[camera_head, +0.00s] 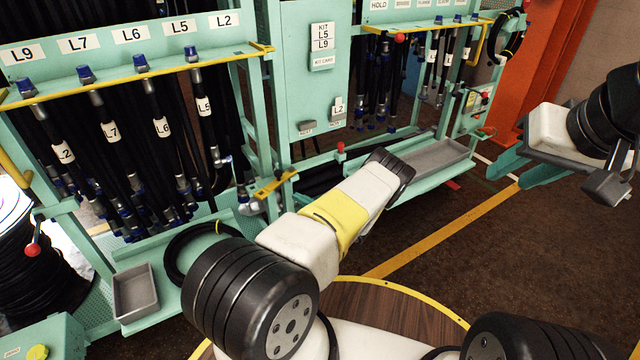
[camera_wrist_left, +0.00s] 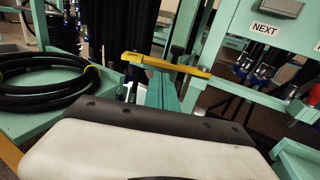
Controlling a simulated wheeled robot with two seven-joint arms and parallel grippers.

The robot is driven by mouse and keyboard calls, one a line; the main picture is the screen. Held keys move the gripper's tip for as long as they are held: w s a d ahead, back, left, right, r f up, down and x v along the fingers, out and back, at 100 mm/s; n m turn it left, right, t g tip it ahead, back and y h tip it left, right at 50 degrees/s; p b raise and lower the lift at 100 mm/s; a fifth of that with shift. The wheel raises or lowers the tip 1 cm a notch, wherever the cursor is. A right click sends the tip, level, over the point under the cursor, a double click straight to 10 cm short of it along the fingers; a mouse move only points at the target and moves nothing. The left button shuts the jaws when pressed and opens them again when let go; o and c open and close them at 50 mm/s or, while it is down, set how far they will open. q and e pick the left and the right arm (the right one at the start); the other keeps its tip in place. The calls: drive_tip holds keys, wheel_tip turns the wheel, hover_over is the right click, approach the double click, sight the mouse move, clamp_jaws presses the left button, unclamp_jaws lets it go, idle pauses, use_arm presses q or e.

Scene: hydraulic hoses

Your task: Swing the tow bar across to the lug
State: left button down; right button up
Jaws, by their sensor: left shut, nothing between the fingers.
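A yellow bar (camera_head: 275,183), which looks like the tow bar, sits at the low front corner of the left hose rack. I cannot pick out the lug for certain.
Labelled hoses hang in the left rack (camera_head: 130,70). A black hose coil (camera_head: 190,250) and a grey tray (camera_head: 135,293) lie on its lower shelf. A teal panel (camera_head: 310,65) stands between the racks. Another grey tray (camera_head: 440,158) is at right. The brown floor at right is open.

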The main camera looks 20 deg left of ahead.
sight(276, 186)
use_arm(q)
drive_tip(key=x, duration=0.8)
drive_tip(key=shift+a, duration=0.25)
